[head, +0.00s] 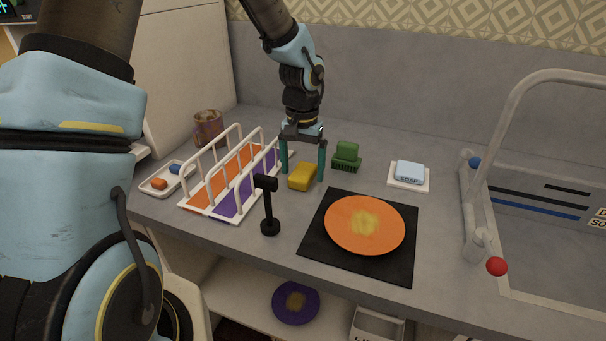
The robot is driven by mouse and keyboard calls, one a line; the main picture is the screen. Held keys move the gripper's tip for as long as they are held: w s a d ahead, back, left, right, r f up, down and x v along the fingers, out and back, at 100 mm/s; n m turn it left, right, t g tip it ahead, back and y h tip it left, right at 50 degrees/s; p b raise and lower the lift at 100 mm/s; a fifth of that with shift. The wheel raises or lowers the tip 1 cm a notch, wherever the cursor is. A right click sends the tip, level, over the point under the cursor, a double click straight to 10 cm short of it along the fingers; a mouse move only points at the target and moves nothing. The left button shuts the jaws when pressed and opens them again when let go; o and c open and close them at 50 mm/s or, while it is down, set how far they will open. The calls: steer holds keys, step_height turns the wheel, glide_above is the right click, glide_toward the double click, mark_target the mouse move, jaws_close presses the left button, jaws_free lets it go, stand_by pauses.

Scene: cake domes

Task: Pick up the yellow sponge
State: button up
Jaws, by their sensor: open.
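The yellow sponge (302,178) lies on the grey counter, a small rounded block. My gripper (302,175) points straight down over it, with its two teal fingers apart. One finger is at the left of the sponge and the other at its right end. The sponge appears to sit between or just in front of the fingers; its exact depth relative to them is hard to tell. Nothing is seen lifted off the counter.
A green block (347,156) stands close behind right. Soap (409,172) sits on a white dish. An orange plate (364,225) lies on a black mat (318,246) in front. A white rack (185,204) and a black stand (268,210) are left. The sink is right.

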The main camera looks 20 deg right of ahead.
steer(key=c, duration=1.4)
steer(key=shift+r, duration=0.1)
